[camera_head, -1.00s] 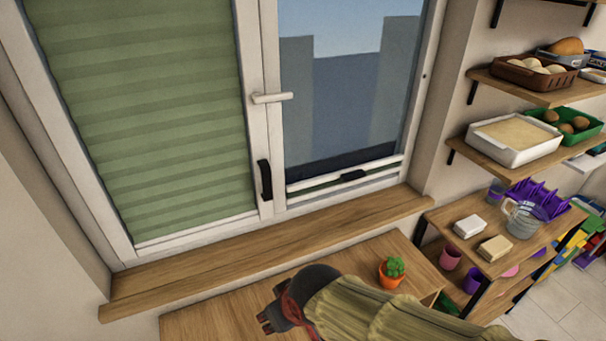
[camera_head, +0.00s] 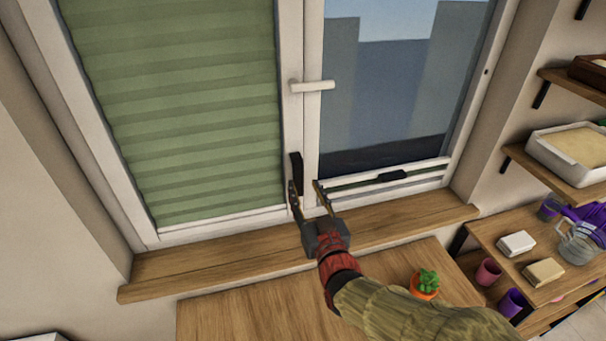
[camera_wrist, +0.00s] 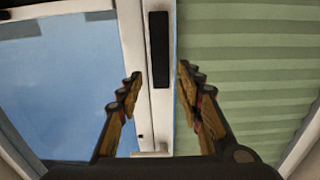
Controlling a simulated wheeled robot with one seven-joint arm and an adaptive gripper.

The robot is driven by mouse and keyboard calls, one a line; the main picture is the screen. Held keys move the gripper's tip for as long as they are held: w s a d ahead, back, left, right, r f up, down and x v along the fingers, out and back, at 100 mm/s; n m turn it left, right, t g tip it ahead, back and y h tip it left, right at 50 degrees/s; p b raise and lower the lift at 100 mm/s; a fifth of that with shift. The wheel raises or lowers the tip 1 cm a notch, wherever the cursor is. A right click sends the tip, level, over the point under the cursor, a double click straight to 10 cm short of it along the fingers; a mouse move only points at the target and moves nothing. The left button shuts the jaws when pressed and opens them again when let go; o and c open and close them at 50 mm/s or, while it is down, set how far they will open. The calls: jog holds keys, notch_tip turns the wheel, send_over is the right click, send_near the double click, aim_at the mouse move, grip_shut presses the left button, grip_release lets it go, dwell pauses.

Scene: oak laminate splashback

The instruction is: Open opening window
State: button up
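The window has a left pane behind a green pleated blind (camera_head: 180,110) and a clear right pane (camera_head: 385,90). It looks closed. A white lever handle (camera_head: 312,86) points sideways on the middle frame. An upright black handle (camera_head: 296,168) sits lower on the same frame. My gripper (camera_head: 306,186) is open and empty, its fingertips at the lower end of the black handle. In the wrist view my gripper (camera_wrist: 159,74) has its fingers either side of the frame bar, with the black handle (camera_wrist: 159,48) just beyond the tips. Contact cannot be told.
A wooden sill (camera_head: 220,262) runs below the window, with a wooden top (camera_head: 240,305) under it. A potted cactus (camera_head: 426,285) stands near my arm. Shelves with a white tray (camera_head: 570,155) and a low unit with a glass jug (camera_head: 578,245) are at the right.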

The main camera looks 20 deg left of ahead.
aim_at(298, 176)
jog(key=x, duration=0.6)
jog(key=shift+w+a+f+b, duration=0.1)
jog(key=shift+w+a+b, duration=0.2)
jog(key=shift+b, duration=0.1)
jog(key=shift+c, duration=0.6)
jog(key=c, duration=0.7)
grip_shut()
